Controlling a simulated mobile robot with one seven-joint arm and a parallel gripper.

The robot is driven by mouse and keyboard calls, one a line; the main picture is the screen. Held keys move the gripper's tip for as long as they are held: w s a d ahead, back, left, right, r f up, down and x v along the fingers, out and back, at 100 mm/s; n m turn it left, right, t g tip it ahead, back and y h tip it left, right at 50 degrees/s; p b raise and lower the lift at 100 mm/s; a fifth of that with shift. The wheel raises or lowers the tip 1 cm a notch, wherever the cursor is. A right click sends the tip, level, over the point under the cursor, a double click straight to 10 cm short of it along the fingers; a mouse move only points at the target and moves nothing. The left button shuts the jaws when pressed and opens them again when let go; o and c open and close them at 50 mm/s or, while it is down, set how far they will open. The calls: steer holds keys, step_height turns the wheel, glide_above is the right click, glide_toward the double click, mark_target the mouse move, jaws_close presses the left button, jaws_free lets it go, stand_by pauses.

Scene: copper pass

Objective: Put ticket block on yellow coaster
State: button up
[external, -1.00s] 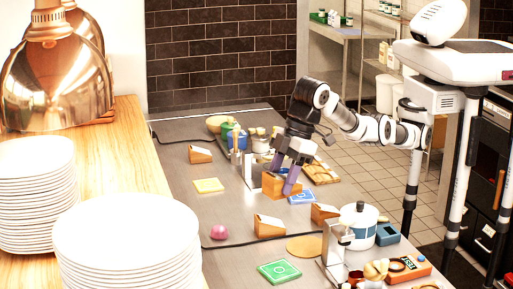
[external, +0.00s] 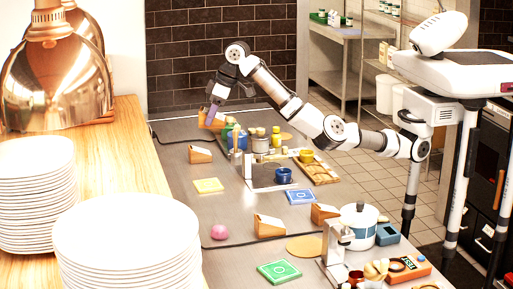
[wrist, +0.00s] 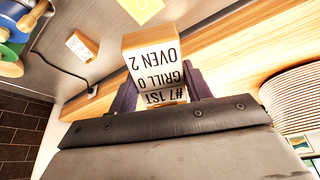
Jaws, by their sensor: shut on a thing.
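My gripper (external: 212,113) is shut on a wooden ticket block (external: 205,118) and holds it up near the far end of the counter. In the wrist view the ticket block (wrist: 155,65) sits between the purple fingers (wrist: 157,88), its printed white face reading "#7 1ST, GRILL 0, OVEN 2". The yellow coaster (external: 208,185) lies flat and bare on the steel counter, nearer the camera than the gripper. Part of the yellow coaster (wrist: 146,8) also shows at the top edge of the wrist view.
Similar wooden blocks stand on the counter (external: 200,154), (external: 269,227), (external: 324,213). A blue coaster (external: 300,196), green coaster (external: 279,271) and pink ball (external: 219,232) lie nearer. Bottles and cups (external: 260,144) stand right of the gripper. Stacked plates (external: 127,235) fill the left shelf.

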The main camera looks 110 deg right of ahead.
steer(key=s+d+f, duration=0.1)
steer(key=d+f, duration=0.1)
steer(key=d, duration=0.2)
glide_above(210, 182)
steer(key=s+a, duration=0.1)
steer(key=s, duration=0.1)
steer(key=shift+m, duration=0.3)
steer(key=f, duration=1.4)
steer(key=shift+w, duration=0.2)
steer(key=shift+f, duration=2.3)
steer(key=shift+f, duration=0.15)
steer(key=o, duration=1)
steer(key=shift+o, duration=0.2)
steer(key=b+v, duration=0.1)
steer(key=v, duration=1.1)
steer(key=shift+w+a, duration=0.1)
